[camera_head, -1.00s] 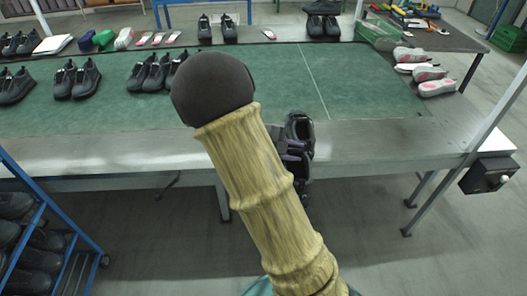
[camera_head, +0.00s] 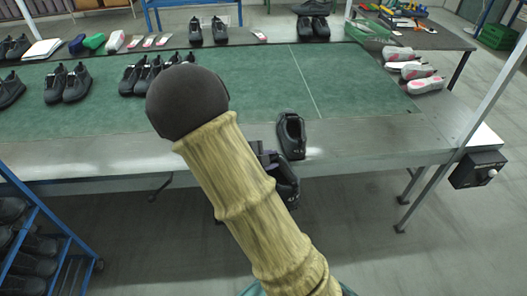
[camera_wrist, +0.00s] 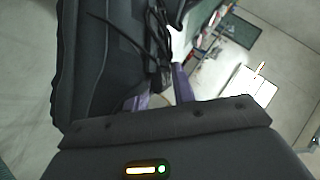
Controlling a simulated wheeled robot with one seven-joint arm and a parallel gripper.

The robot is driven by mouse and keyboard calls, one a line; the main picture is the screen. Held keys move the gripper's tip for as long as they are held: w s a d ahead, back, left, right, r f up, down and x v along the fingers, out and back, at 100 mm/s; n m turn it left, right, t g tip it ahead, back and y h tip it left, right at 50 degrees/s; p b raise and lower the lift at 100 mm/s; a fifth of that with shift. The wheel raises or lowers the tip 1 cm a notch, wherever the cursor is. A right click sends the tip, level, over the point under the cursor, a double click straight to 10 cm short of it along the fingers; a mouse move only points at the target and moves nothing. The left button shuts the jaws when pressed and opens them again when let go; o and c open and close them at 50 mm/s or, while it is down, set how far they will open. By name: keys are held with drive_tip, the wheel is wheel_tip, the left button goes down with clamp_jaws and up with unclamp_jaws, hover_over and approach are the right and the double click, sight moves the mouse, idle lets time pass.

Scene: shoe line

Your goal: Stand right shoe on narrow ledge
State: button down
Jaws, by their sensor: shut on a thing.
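One black shoe (camera_head: 291,137) stands alone on the grey metal strip (camera_head: 375,137) along the table's front edge, which looks like the narrow ledge. My gripper (camera_head: 262,155) has purple fingers and is just left of and below that shoe, partly hidden behind my arm. It is shut on a black shoe (camera_head: 285,184), which appears tilted in front of the table edge, lower than the strip. In the wrist view the held shoe (camera_wrist: 105,55) fills the upper left, with laces beside the purple fingers (camera_wrist: 162,92). I cannot tell left from right shoe.
The green mat (camera_head: 250,80) behind the strip is mostly clear on the right. Black shoe pairs (camera_head: 68,84) stand on its left. Pink-marked soles (camera_head: 415,70) lie at right. A blue rack (camera_head: 40,235) holds shoes at lower left. A control box (camera_head: 480,168) hangs at right.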

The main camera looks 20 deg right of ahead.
drive_tip(key=w+a+f+n+t+y, duration=0.5)
drive_tip(key=a+f+n+t+y, duration=0.2)
drive_tip(key=a+f+n, duration=0.1)
drive_tip(key=shift+w+a+n+y, duration=0.35)
drive_tip(key=shift+a+n, duration=0.5)
drive_tip(key=shift+n, duration=0.35)
